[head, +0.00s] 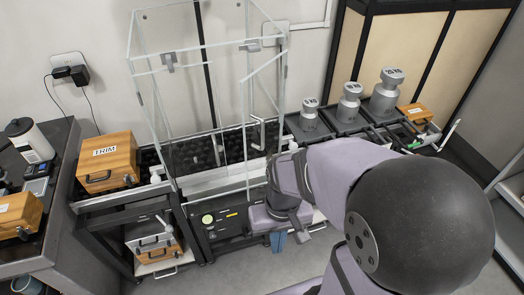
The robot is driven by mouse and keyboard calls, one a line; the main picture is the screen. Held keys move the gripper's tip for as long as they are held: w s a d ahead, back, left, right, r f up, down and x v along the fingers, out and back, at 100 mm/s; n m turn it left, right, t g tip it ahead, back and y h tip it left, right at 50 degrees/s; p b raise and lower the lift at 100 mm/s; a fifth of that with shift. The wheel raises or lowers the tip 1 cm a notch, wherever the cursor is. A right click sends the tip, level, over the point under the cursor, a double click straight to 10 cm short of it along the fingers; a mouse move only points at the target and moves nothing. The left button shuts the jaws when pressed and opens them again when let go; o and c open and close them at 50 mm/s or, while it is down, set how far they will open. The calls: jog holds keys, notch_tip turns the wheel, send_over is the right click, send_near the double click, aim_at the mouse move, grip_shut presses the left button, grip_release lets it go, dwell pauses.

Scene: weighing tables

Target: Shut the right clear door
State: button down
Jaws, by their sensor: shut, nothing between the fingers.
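A tall clear enclosure (203,110) stands on the dark weighing table at the centre. Its right clear door (262,95) has a grey bar handle (258,134). The door's top edge runs at an angle to the enclosure's front, so it looks ajar. My gripper (278,242) is shut and empty. It is low in front of the table, below and a little right of the door handle, and looks apart from it. My forearm and wrist cover the area right of the door's lower part.
Three metal weights (349,104) stand in trays to the right. A wooden TRIM box (107,161) is on the left, with another wooden box (416,113) at far right. A dark panel with a round dial (208,219) is below the enclosure. Open floor lies in front.

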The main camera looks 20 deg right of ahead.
jog(key=s+a+f+m+g+y+b, duration=0.1)
jog(key=s+a+f+m+g+y, duration=0.2)
jog(key=m, duration=0.4)
jog(key=m+t+y+b, duration=0.4)
jog(key=m+t+y, duration=0.3)
jog(key=m+t, duration=1.25)
send_near(248, 155)
jog(key=shift+m+g, duration=0.55)
jog(key=shift+g, duration=0.2)
jog(key=w+a+p, duration=0.1)
jog(key=w+p, duration=0.1)
jog(key=w, duration=0.1)
jog(key=w+a+r+p, duration=0.1)
jog(key=p, duration=0.1)
jog(key=shift+w+a+r, duration=0.1)
jog(key=shift+w+a, duration=0.05)
jog(key=shift+a, duration=0.25)
jog(key=shift+w+a, duration=0.35)
jog(key=shift+w, duration=0.15)
jog(key=shift+w+a, duration=0.1)
